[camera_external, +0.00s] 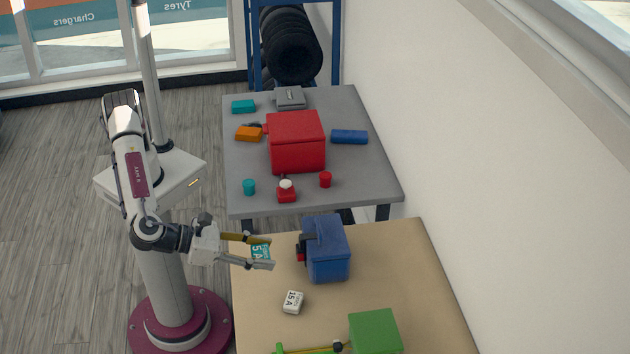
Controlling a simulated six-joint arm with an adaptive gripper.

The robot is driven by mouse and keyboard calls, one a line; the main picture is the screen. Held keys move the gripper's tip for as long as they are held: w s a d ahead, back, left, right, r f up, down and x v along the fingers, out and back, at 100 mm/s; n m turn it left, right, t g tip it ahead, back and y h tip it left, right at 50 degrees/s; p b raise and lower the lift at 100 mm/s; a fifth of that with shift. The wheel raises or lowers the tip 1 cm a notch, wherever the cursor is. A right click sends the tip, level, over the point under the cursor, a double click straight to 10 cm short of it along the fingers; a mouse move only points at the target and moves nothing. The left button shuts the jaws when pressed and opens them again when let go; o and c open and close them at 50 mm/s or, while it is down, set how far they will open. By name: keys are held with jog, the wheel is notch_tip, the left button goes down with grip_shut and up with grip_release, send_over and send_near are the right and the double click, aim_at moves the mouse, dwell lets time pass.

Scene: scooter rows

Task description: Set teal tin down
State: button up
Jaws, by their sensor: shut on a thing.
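The teal tin (260,251), with a white "5 A" marking, is between the two fingers of my gripper (267,252). My gripper is shut on it over the left rear part of the tan table (400,255). Whether the tin touches the tabletop or hangs a little above it, I cannot tell. The fingers hide parts of its edges.
A blue box (328,248) with a dark and red front stands just right of my fingertips. The grey table (355,185) behind holds a red box (296,142) and several small items.

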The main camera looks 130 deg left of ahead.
jog(key=w+a+n+g+y, duration=0.1)
jog(key=a+n+g+y, duration=0.1)
jog(key=a, duration=1.7)
jog(key=w+a+n+g+y, duration=0.1)
jog(key=w+a+n+g, duration=0.15)
jog(key=a, duration=1.75)
jog(key=s+a+n+g, duration=0.1)
jog(key=s+a+g, duration=0.1)
jog(key=s+a, duration=0.65)
jog(key=s+a+n+g, duration=0.1)
jog(key=s+a+n, duration=0.15)
jog(key=a, duration=1.15)
jog(key=s+a+n+g, duration=0.1)
jog(key=s+a+g, duration=0.1)
jog(key=s+a, duration=0.7)
notch_tip(320, 180, down, 15)
jog(key=w+a, duration=0.2)
jog(key=shift+a+y, duration=0.15)
jog(key=shift+y, duration=0.25)
jog(key=shift+f, duration=3.05)
